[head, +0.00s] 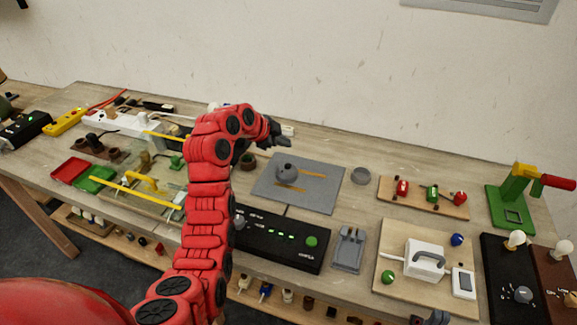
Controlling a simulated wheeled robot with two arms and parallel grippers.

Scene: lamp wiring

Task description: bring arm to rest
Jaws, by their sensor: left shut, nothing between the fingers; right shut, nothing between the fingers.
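My red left arm (207,215) rises from the bottom of the head view and bends at its top. Its dark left gripper (282,138) points right, above the back part of the bench. The fingers are shut and empty. The tip of my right gripper (430,319) just shows at the bottom edge, right of the middle, near the front of the bench. It is shut and holds nothing; the rest of the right arm is out of view.
A grey mat (315,202) with a grey knob piece lies in front of the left gripper. A black control box (283,240) stands near the arm. A wooden board (393,277) with a white switch box and a green-red clamp (512,215) are at right.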

